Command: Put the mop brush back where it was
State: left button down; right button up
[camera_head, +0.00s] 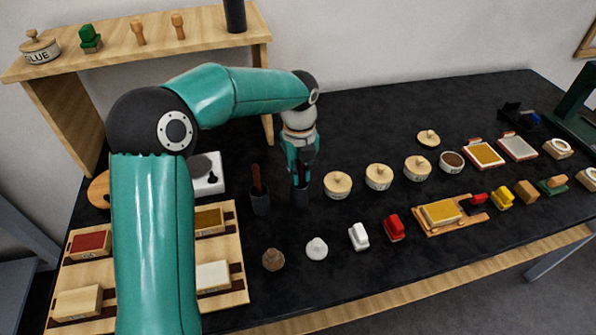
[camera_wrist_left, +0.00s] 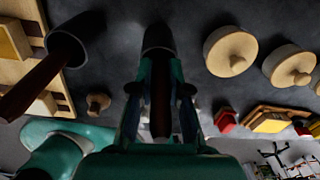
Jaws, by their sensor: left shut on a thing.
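My left gripper (camera_head: 301,175) points down over a dark cup (camera_head: 301,196) on the black worktop. It is shut on the brown handle of a brush, which I take to be the mop brush (camera_wrist_left: 161,95). In the left wrist view the handle runs between the fingers toward the dark cup (camera_wrist_left: 158,38). The brush's head is hidden, and I cannot tell how deep it sits in the cup. A second dark cup (camera_head: 260,204) stands just left, with another brown handle (camera_head: 257,178) leaning up out of it. My right gripper is not in view.
Round lidded pots (camera_head: 338,185) stand in a row right of the gripper. Small coloured blocks (camera_head: 394,228) and knobs (camera_head: 317,248) lie in front. A wooden tray (camera_head: 237,285) is at the left. A raised wooden shelf (camera_head: 110,45) stands behind my arm.

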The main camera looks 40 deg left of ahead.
pick_arm(q)
jog(key=c, duration=1.1)
grip_release()
jog(key=shift+f, duration=0.1)
jog(key=shift+c, duration=0.2)
notch_tip(320, 180, up, 12)
jog(key=shift+r, duration=0.15)
